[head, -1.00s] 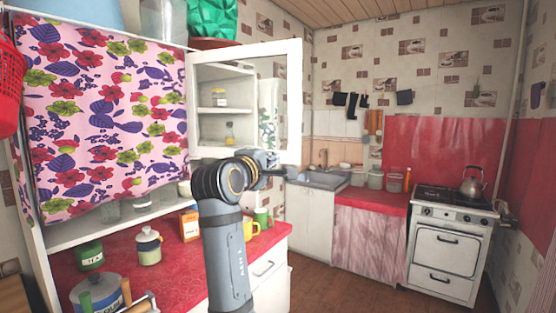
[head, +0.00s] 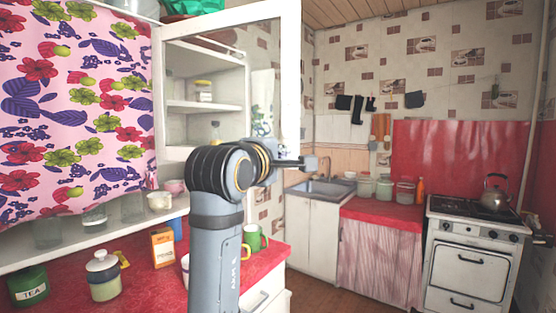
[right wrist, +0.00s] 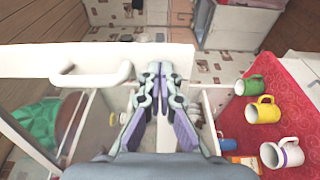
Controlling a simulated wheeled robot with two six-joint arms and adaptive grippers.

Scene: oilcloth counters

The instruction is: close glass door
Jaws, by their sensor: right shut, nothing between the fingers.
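The glass door (head: 291,70) has a white frame and stands open on the wall cabinet; shelves show through its pane. In the right wrist view its white frame (right wrist: 40,62) crosses the upper left, with a white handle (right wrist: 92,78). My right gripper (head: 311,162) is in front of the door's lower right part, its fingers pointing right. In the right wrist view the right gripper (right wrist: 162,72) is shut and empty, with its tips by the frame near the handle. I cannot tell whether they touch. My left gripper is out of view.
A red counter (head: 90,275) below holds a tea tin (head: 28,286), a lidded jar (head: 103,278), an orange box (head: 162,248) and mugs (head: 254,238). A flowered curtain (head: 75,100) hangs left of the door. Open floor lies before the stove (head: 470,262).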

